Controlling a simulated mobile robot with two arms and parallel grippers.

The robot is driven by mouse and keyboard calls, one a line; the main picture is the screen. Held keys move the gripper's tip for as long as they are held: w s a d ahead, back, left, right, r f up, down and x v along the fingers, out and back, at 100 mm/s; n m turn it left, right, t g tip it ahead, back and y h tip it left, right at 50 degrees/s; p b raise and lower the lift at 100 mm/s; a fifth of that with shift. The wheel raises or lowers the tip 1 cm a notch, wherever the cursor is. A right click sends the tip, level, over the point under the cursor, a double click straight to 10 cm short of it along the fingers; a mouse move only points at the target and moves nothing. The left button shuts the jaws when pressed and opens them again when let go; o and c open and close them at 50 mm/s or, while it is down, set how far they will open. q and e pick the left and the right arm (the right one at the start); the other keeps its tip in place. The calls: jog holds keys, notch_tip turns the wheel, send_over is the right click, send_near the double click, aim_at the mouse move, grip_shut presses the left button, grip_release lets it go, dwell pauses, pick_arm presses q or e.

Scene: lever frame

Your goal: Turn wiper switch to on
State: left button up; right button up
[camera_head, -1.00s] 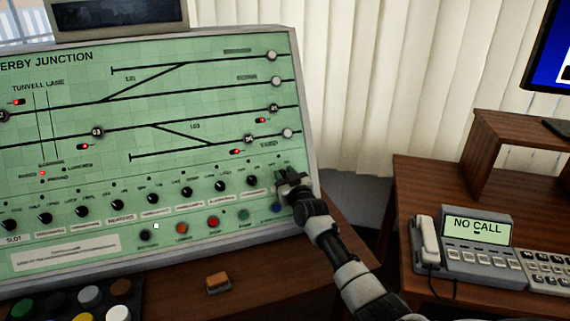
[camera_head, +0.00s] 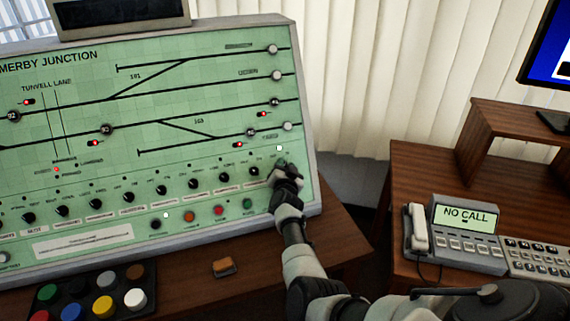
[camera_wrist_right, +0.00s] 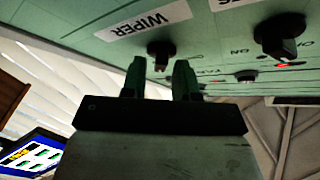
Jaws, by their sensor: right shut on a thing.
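The wiper switch (camera_wrist_right: 160,48) is a dark round knob on the green panel, beside a white label reading WIPER (camera_wrist_right: 150,18), which appears upside down in the right wrist view. My right gripper (camera_wrist_right: 158,73) has its two fingers on either side of this knob and is shut on it. In the head view the right gripper (camera_head: 281,170) is at the right end of the panel's knob row, and it hides the knob there. My left gripper is in neither view.
The sloped green panel (camera_head: 200,100) carries several other knobs, with a neighbouring dark knob (camera_wrist_right: 281,33) close by. Coloured buttons (camera_head: 219,210) sit below the row. A phone (camera_head: 467,235) stands on the right desk. A button box (camera_head: 72,312) is at bottom left.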

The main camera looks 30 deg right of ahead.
jog(key=shift+r+m, duration=0.2)
jog(key=shift+m, duration=0.1)
jog(key=o, duration=0.6)
jog(key=shift+w+f, duration=0.1)
jog(key=shift+f, duration=0.05)
jog(key=shift+s+a+p, duration=0.2)
jog(key=shift+s+p, duration=0.2)
jog(key=shift+p, duration=0.25)
jog(key=p+v, duration=0.7)
jog(key=v, duration=0.3)
jog(key=shift+w, duration=0.1)
